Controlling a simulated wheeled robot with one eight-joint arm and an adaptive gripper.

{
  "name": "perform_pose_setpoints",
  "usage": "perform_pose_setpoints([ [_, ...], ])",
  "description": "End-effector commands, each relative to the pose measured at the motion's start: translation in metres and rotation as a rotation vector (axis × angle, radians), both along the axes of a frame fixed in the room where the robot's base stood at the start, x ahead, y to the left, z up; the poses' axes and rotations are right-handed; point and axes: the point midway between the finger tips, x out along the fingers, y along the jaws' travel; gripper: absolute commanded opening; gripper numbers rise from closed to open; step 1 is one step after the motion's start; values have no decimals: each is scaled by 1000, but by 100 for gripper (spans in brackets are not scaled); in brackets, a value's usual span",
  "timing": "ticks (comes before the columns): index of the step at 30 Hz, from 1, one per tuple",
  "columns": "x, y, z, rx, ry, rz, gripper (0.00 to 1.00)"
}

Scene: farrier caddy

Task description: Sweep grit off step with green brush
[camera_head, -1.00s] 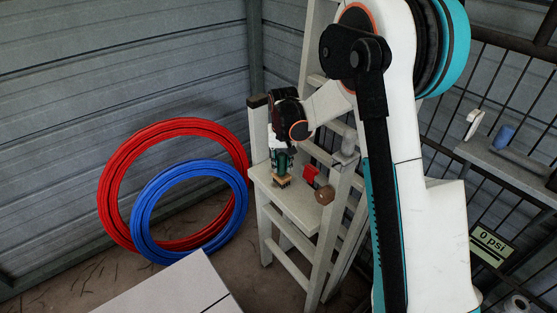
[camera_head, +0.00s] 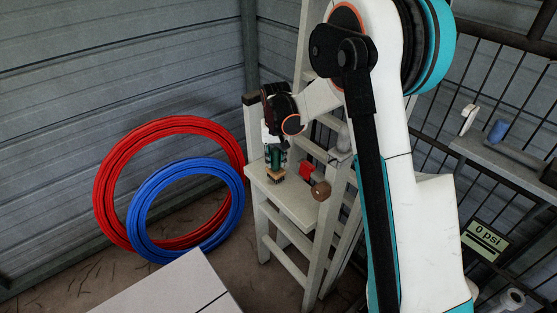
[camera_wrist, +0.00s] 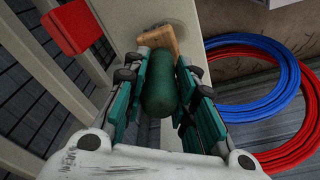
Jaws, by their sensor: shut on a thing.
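My gripper (camera_head: 273,143) is shut on the green brush (camera_wrist: 160,88), with its fingers on both sides of the handle. The brush's tan head (camera_wrist: 158,38) points away from my wrist. In the head view the brush (camera_head: 275,160) hangs bristles down at the back left part of the pale step (camera_head: 297,207). The bristles are at or very near the step's surface; contact is not certain. The step (camera_wrist: 183,12) also shows beyond the brush in the wrist view. I cannot make out grit clearly.
A red block (camera_head: 306,172) and a brown round knob (camera_head: 321,190) are right of the brush. Ladder rails flank the step. Red (camera_head: 110,165) and blue (camera_head: 140,215) hose coils lean at the left wall. A shelf (camera_head: 495,155) is at right.

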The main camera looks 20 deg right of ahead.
Motion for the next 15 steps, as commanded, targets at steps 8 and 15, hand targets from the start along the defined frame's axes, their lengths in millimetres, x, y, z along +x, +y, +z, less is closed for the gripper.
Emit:
perform_pose_setpoints([
  [8, 16, 7, 1, 0, 0, 1, 0],
  [15, 18, 7, 1, 0, 0, 0, 0],
])
